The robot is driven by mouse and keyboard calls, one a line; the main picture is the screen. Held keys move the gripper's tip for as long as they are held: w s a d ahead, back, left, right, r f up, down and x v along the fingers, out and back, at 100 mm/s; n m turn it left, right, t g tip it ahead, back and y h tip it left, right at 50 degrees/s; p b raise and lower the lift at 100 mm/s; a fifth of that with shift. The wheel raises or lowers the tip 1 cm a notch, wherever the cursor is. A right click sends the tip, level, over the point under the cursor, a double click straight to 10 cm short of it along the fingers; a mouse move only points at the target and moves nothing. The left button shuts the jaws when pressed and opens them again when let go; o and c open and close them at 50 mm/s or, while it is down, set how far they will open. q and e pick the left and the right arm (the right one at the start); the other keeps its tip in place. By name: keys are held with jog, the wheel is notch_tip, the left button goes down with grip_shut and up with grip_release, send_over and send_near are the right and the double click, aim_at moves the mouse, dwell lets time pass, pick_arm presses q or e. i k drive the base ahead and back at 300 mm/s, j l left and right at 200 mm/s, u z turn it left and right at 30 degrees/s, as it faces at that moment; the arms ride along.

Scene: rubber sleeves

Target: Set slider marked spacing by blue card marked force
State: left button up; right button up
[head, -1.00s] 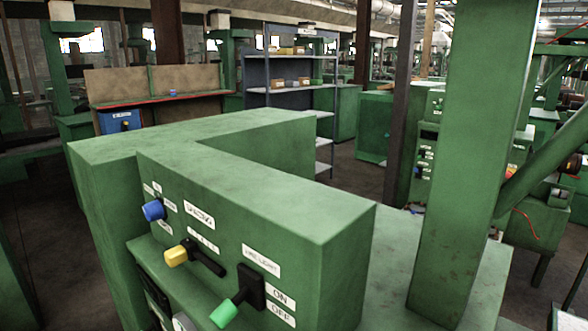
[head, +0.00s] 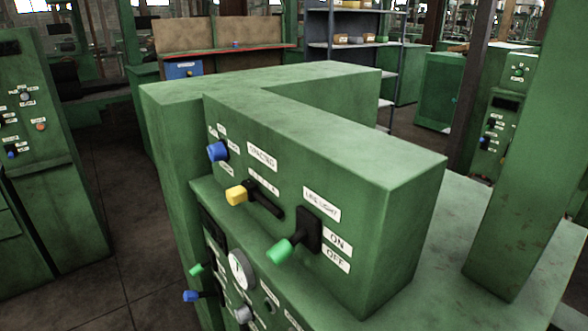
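A slider with a yellow handle (head: 237,194) sits on the sloped front of the green machine in the head view, at the left end of its dark slot (head: 266,207). The label above it (head: 262,158) appears to read "SPACING". Small scale marks lie between label and slot, too small to read. No blue card marked force can be made out. Neither of my grippers is in view.
A blue knob (head: 218,151) sits left of the slider, and a green-handled lever (head: 281,251) with ON and OFF labels sits right of it. A gauge (head: 241,268) and more controls are below. A green pillar (head: 525,170) stands at right. Open floor (head: 135,240) lies at left.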

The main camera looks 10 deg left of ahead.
aim_at(238, 194)
jog(key=k, duration=0.45)
jog(key=k+j+u, duration=0.1)
jog(key=k, duration=0.35)
